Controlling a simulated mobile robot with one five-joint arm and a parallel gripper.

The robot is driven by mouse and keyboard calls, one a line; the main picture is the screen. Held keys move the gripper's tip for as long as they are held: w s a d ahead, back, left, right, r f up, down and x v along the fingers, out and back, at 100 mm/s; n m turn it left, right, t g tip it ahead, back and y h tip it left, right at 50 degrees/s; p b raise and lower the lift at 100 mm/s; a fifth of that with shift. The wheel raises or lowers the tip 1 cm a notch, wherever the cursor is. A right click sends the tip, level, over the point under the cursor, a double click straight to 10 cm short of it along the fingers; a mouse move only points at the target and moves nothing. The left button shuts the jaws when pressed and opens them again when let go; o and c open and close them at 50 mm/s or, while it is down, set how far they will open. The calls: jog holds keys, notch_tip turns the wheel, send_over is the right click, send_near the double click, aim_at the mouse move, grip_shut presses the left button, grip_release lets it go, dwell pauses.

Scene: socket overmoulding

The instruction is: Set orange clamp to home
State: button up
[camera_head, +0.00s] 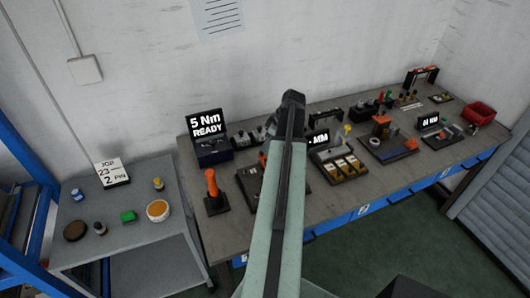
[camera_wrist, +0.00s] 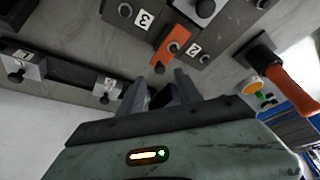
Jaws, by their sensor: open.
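In the wrist view, an orange clamp (camera_wrist: 170,45) sits on a grey plate (camera_wrist: 205,52) marked 3 and 2. It is a flat orange bar set at a slant, with a dark knob at its lower end. In the head view, a bit of orange (camera_head: 262,158) shows just left of my arm, and the rest there is hidden. My gripper (camera_wrist: 158,92) is open and empty, its two fingers pointing toward the clamp's knob end. They look apart from it. In the head view, the arm's dark end (camera_head: 292,98) is over the bench; the fingers cannot be made out.
An orange-handled tool (camera_head: 211,183) stands in a dark base left of the plate. A display (camera_head: 208,123) reads "5 Nm READY". A rail with knobs (camera_wrist: 75,75) runs along the wall side. More fixtures and a red bin (camera_head: 478,113) stand to the right.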

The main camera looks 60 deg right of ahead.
aim_at(264, 156)
jog(key=b+x, duration=0.3)
jog(key=x, duration=0.1)
jog(key=shift+w+f, duration=0.1)
jog(key=shift+f, duration=0.2)
jog(key=shift+r, duration=0.1)
grip_shut()
dwell(1.0)
